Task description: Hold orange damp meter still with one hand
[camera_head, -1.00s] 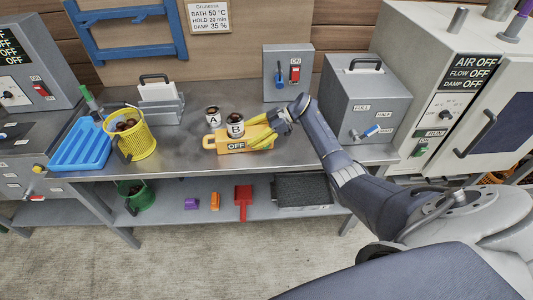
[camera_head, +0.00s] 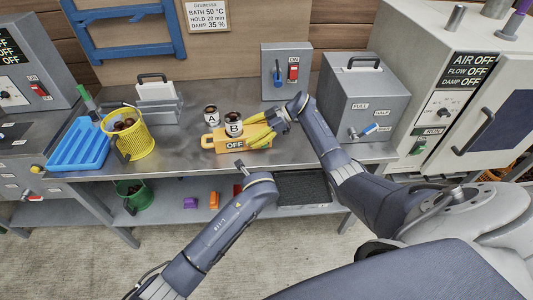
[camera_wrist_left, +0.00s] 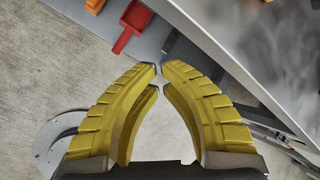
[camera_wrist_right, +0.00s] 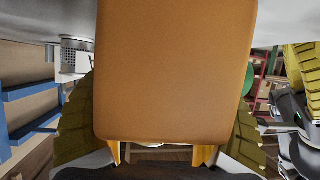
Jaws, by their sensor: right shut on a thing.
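The orange damp meter (camera_head: 212,144) lies on the metal bench, with its OFF label facing me. My right gripper (camera_head: 258,137) has its yellow fingers around the meter's right end. In the right wrist view the meter (camera_wrist_right: 177,70) fills the middle, with a finger on each side. My left arm reaches up in front of the bench; its gripper (camera_wrist_left: 160,68) is away from the meter. In the left wrist view its yellow fingertips nearly meet, with nothing between them. The left gripper is mostly hidden behind its own wrist in the head view.
Cans A (camera_head: 211,116) and B (camera_head: 234,124) stand close by the meter. A yellow basket (camera_head: 143,141) and blue tray (camera_head: 80,147) are on the left. A grey box (camera_head: 366,100) stands on the right. A red scoop (camera_wrist_left: 128,28) lies on the lower shelf.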

